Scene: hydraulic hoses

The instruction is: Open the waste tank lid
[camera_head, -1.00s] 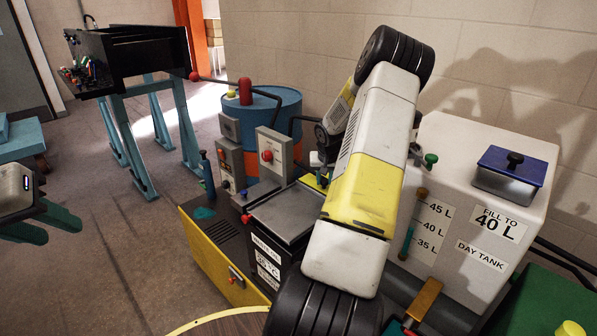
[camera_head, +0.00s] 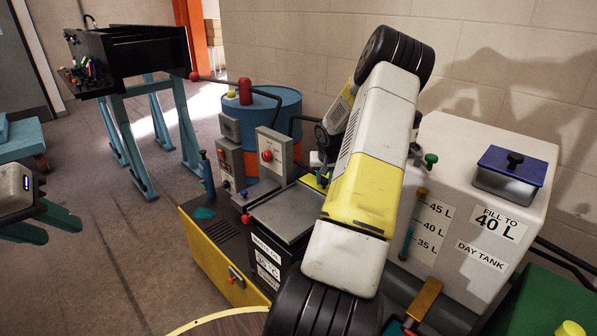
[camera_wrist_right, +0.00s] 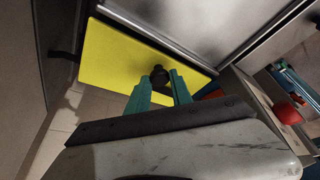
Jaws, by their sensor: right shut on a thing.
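A yellow lid (camera_wrist_right: 125,60) with a dark round knob (camera_wrist_right: 159,75) shows in the right wrist view. My right gripper (camera_wrist_right: 161,86) has its two green fingers closed around this knob. In the head view only a small yellow piece shows beside my right arm, and the arm hides most of that spot and the right gripper. Whether the lid is raised at all I cannot tell. My left gripper (camera_head: 62,230) is at the left edge of the head view, fingers apart and empty, far from the tanks.
A white day tank (camera_head: 450,190) with a blue lid (camera_head: 512,170) stands at the right. A grey-topped machine (camera_head: 285,213) with a control box (camera_head: 272,155) is left of my right arm. A blue drum (camera_head: 275,105) stands behind. The floor at left is mostly clear.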

